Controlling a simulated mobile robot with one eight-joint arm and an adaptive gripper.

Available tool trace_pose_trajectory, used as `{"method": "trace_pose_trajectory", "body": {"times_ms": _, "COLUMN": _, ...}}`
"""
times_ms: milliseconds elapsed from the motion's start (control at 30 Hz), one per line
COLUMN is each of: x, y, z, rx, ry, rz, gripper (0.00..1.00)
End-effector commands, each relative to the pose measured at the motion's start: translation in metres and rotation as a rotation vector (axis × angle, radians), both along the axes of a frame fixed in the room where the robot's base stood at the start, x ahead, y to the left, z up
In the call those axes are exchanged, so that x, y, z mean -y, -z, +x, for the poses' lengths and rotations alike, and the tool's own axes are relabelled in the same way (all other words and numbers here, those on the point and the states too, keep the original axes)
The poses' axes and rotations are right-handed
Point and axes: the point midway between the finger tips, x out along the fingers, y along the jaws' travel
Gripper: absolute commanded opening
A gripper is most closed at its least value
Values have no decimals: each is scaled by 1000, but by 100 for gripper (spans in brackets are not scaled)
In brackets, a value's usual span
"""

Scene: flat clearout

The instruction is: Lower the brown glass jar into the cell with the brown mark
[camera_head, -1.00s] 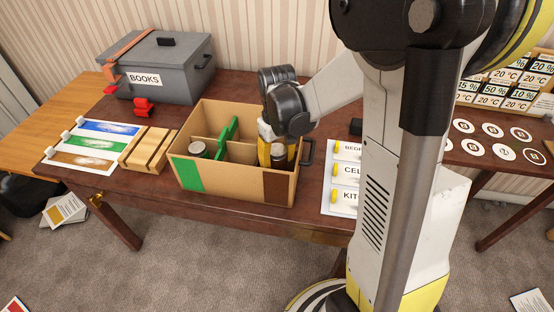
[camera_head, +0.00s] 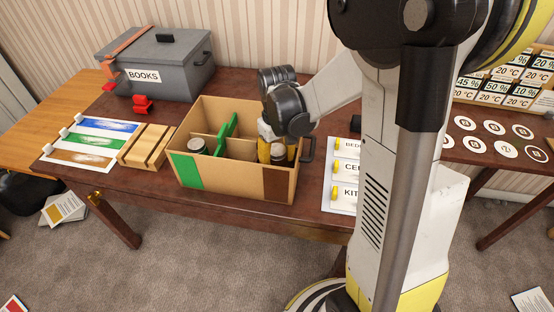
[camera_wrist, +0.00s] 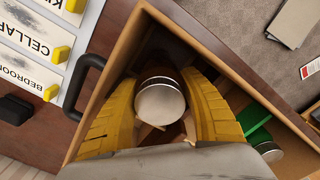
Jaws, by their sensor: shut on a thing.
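A brown glass jar with a silver lid (camera_wrist: 160,103) is between the yellow fingers of my gripper (camera_wrist: 158,110) in the wrist view. My gripper (camera_head: 277,150) is shut on the jar and points down into the cardboard crate (camera_head: 230,182). The jar's lid (camera_head: 279,151) also shows in the head view, just inside the front wall. That front right cell carries a brown mark (camera_head: 278,186) on its outer face. The jar's lower part and base are hidden, so I cannot tell whether it touches the cell floor.
Another lidded jar (camera_head: 197,146) stands in the green-marked front left cell, beside a green divider piece (camera_head: 227,132). The crate's dark handle (camera_head: 308,148) sticks out at the right. A grey box labelled BOOKS (camera_head: 155,66) and a slatted wooden block (camera_head: 147,147) stand to the left.

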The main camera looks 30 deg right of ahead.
Motion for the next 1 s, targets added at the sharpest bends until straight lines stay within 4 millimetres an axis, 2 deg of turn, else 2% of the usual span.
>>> {"method": "trace_pose_trajectory", "body": {"times_ms": 1000, "x": 0, "y": 16, "z": 0, "rx": 0, "ry": 0, "rz": 0, "gripper": 11}}
